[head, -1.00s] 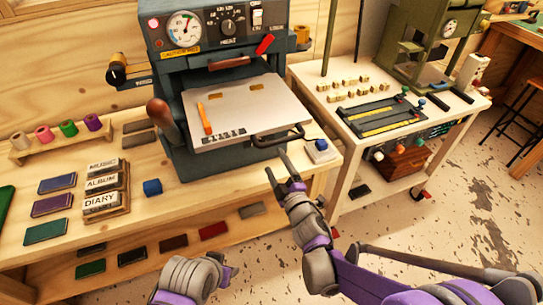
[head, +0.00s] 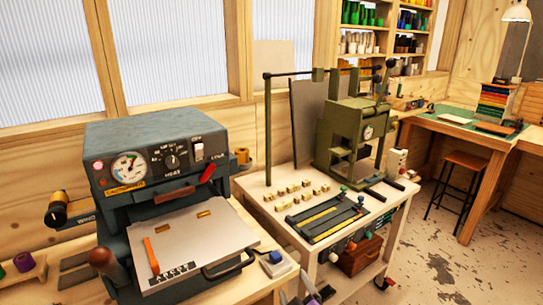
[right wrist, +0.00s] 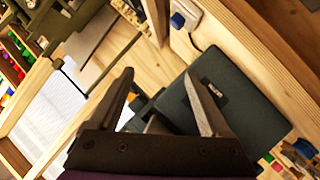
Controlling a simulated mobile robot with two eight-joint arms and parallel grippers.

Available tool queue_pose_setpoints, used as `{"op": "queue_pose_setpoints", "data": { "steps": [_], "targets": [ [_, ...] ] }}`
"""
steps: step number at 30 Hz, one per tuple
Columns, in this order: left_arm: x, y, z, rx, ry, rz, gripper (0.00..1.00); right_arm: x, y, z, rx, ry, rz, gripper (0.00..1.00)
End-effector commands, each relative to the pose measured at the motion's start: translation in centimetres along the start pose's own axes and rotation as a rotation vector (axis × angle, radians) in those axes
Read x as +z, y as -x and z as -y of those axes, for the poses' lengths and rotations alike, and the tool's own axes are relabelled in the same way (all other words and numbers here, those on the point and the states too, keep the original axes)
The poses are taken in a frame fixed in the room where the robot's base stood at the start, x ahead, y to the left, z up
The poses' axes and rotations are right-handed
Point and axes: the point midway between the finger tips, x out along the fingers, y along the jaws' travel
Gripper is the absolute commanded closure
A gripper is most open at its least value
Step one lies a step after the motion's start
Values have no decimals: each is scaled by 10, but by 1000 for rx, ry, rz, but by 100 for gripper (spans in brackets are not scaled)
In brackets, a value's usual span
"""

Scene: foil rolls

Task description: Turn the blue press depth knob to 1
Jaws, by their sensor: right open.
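The dark blue-grey press (head: 160,130) stands on the left bench with its pale plate pulled out in front. Its face carries a round gauge (head: 130,167) and a black HEAT dial (head: 171,162). A black and brass knob (head: 60,212) is on its left side; a brass-coloured part (head: 242,156) shows at its right side. I cannot tell which is the depth knob or read its setting. My right gripper (head: 298,295) is at the bottom edge, apart from the press; its open, empty fingers show in the right wrist view (right wrist: 160,82). My left gripper is out of view.
A green press (head: 345,135) stands on a white side table (head: 265,205) with small brass blocks and a black tray. A small blue-topped block (head: 275,258) sits by the plate's handle. A stool (head: 460,175) stands at right, with open floor before it.

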Motion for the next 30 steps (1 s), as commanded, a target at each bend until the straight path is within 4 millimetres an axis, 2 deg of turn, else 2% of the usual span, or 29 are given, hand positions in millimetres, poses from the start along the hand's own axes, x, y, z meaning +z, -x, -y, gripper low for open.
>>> {"op": "queue_pose_setpoints", "data": {
  "steps": [1, 3, 6, 9, 12, 15, 18, 21, 30],
  "targets": [
    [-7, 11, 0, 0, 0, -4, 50, 13, 23, -21, 3, -73, 87, 19],
    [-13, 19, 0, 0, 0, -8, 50, 36, 53, -34, -5, -184, 209, 19],
    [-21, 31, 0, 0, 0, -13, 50, 67, 101, -43, -25, -344, 377, 19],
    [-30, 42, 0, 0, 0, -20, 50, 90, 150, -39, -55, -498, 529, 19],
    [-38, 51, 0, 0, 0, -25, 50, 105, 192, -28, -91, -629, 651, 19],
    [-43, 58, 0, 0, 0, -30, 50, 112, 222, -15, -124, -725, 737, 19],
    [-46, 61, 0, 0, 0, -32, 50, 116, 239, -6, -148, -780, 786, 19],
    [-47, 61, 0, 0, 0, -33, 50, 117, 246, -1, -158, -803, 806, 19],
    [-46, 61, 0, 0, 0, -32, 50, 118, 246, 0, -160, -804, 808, 19]
  ]
}}
